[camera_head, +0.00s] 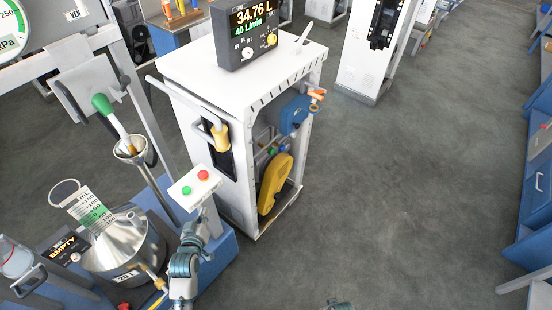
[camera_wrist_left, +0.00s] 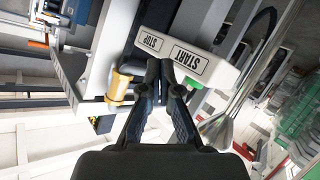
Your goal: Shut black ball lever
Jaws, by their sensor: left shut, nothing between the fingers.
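I cannot make out a black ball lever for certain in either view. My left gripper (camera_wrist_left: 160,68) shows in the left wrist view with its two black fingers together and nothing between them. Its tips are in front of a white START/STOP button box (camera_wrist_left: 184,58); I cannot tell whether they touch it. In the head view this box (camera_head: 194,188), with a green and a red button, stands above my left arm (camera_head: 184,264).
A white dispenser cabinet (camera_head: 215,77) with a lit display (camera_head: 252,30) and a yellow wheel cover (camera_head: 275,184) stands behind my left arm. The grey floor (camera_head: 400,190) on the right is open.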

